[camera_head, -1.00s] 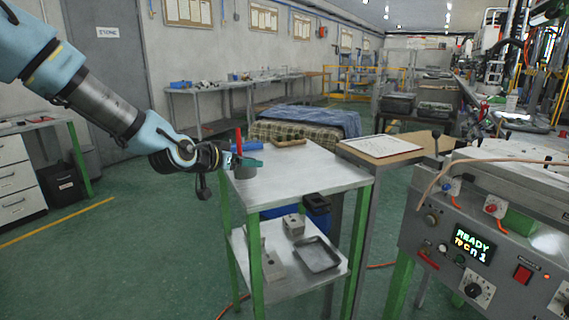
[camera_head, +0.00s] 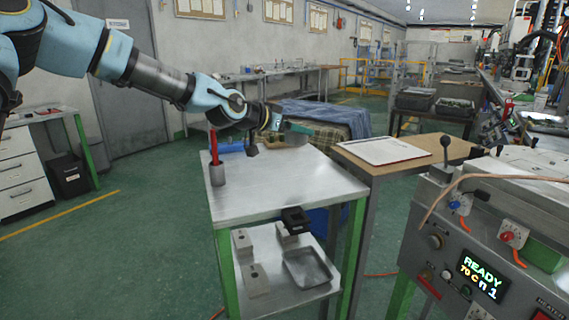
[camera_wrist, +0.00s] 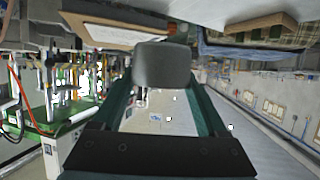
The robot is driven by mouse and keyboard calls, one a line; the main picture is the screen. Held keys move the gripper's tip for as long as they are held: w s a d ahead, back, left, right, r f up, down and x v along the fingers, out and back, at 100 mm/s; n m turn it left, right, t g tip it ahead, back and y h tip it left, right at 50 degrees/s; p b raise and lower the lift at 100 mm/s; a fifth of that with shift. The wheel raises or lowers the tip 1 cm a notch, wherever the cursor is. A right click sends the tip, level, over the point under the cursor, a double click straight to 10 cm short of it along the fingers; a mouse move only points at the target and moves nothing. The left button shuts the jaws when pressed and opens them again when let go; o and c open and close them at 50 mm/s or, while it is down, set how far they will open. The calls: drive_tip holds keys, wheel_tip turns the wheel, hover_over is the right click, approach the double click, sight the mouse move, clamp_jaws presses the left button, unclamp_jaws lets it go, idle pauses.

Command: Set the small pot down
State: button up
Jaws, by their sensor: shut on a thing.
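The small pot is a plain grey cup (camera_wrist: 162,65). In the wrist view it sits between the far ends of my gripper's dark green fingers, which are shut on it. In the head view my gripper (camera_head: 299,131) is over the back right part of the metal table (camera_head: 270,185). The pot (camera_head: 297,139) shows only as a small grey patch there, partly hidden by the fingers. I cannot tell how far its base is from the table top.
A grey holder with a red-handled tool (camera_head: 216,172) stands at the table's left. A blue roll (camera_head: 232,147) lies at the back. Metal blocks and a tray (camera_head: 307,268) are on the lower shelf. A clipboard (camera_head: 382,150) lies on the right-hand table. The middle of the metal table is clear.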

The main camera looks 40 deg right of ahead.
drive_tip(key=f, duration=0.3)
drive_tip(key=f+p, duration=0.1)
drive_tip(key=f, duration=0.1)
drive_tip(key=shift+d+f, duration=0.15)
drive_tip(key=shift+d, duration=0.1)
drive_tip(key=shift+f+p, duration=0.45)
drive_tip(key=shift+f, duration=1.9)
drive_tip(key=o, duration=1.5)
drive_tip(key=b+v, duration=0.2)
drive_tip(key=v, duration=0.8)
drive_tip(key=shift+a, duration=0.25)
drive_tip(key=shift+v, duration=0.85)
drive_tip(key=shift+s, duration=0.1)
drive_tip(key=shift+r, duration=0.1)
